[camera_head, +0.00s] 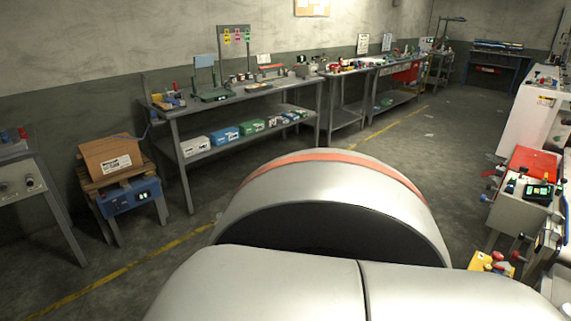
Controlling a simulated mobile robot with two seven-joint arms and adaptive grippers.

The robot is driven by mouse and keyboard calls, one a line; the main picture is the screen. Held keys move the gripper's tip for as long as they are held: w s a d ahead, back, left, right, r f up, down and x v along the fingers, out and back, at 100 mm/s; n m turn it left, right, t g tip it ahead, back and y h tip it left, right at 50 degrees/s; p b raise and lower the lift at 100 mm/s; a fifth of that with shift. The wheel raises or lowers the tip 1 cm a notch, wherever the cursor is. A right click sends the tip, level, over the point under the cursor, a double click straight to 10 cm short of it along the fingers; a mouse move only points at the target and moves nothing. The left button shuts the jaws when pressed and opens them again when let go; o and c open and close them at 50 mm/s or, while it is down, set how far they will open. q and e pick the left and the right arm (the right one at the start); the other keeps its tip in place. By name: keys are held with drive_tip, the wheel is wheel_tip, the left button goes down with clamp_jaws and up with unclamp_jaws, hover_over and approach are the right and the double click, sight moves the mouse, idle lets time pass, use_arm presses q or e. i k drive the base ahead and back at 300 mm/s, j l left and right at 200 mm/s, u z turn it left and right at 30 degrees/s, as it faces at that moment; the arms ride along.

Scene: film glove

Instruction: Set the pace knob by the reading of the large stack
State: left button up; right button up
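I cannot tell for certain which thing is the large stack. A cardboard box (110,157) sits on a wooden pallet on a blue unit (128,197) at the left. The unit has a small lit display, too small to read. A grey panel at the far left edge carries round knobs (31,182); I cannot tell whether one is the pace knob. A dark device with a green lit screen (538,191) stands on the right bench. Its digits are not legible. Neither gripper is in view.
My own silver arm links fill the bottom middle. A long grey workbench (235,97) with tools and boxes on its shelf runs along the left wall. More benches (395,66) continue behind it. A cluttered bench (525,215) stands at the right. The floor between (440,140) is clear.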

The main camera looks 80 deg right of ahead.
sight(484, 198)
drive_tip(key=z, duration=4)
drive_tip(key=u, duration=0.9)
drive_tip(key=i+u, duration=0.25)
drive_tip(key=i, duration=1.95)
drive_tip(key=i+j, duration=0.1)
drive_tip(key=i, duration=1.25)
drive_tip(key=i+z, duration=0.15)
drive_tip(key=z, duration=0.25)
drive_tip(key=i+z, duration=0.1)
drive_tip(key=z, duration=0.3)
drive_tip(key=i+j+z, duration=0.15)
drive_tip(key=z, duration=0.25)
